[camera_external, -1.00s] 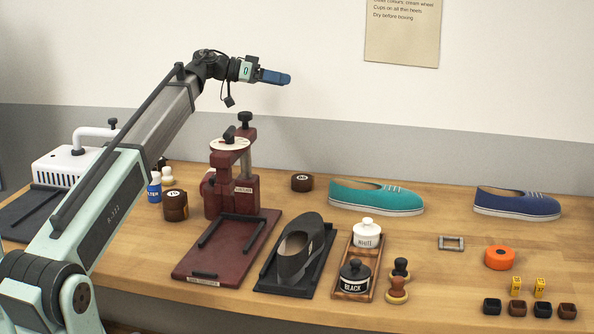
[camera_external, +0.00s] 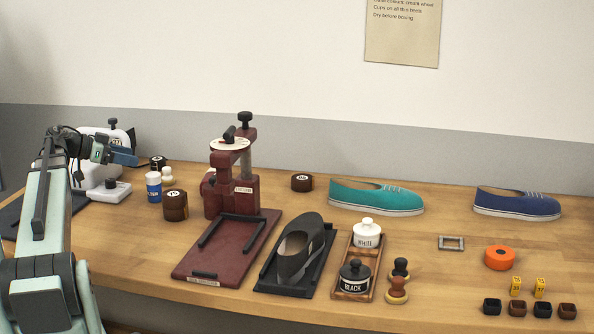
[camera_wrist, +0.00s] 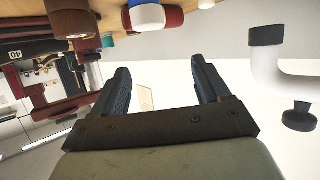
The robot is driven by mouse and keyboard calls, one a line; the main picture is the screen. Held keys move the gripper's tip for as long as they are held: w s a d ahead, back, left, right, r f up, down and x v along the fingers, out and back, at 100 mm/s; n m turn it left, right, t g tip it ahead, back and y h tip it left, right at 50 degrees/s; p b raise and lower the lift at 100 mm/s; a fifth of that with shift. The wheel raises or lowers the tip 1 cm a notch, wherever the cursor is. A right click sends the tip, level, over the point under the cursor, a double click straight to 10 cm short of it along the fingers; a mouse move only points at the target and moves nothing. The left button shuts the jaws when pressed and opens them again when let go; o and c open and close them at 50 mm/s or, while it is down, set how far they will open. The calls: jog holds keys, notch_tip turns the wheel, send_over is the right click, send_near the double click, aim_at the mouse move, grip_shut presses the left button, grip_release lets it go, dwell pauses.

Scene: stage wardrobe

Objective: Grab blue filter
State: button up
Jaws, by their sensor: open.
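No other blue item that could be a filter shows.
A white machine (camera_external: 103,172) stands close behind my gripper. Dark brown round pots (camera_external: 174,206) and a small cream knob (camera_external: 168,176) crowd the bottle. The dark red press (camera_external: 231,185) stands to the right. Shoes, jars and small blocks lie farther right.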

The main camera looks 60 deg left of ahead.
send_near(153, 180)
jog(key=s+a+r, duration=0.1)
jog(key=s+a, duration=0.1)
jog(key=shift+y, duration=0.4)
jog(key=x, duration=0.8)
jog(key=shift+a, duration=0.1)
jog(key=shift+w+f, duration=0.45)
jog(key=shift+w, duration=0.15)
jog(key=shift+d+x, duration=0.15)
jog(key=shift+x, duration=0.8)
jog(key=shift+d+x, duration=0.15)
jog(key=shift+x, duration=0.85)
jog(key=shift+s+f, duration=0.1)
jog(key=shift+f, duration=0.1)
jog(key=c, duration=1.1)
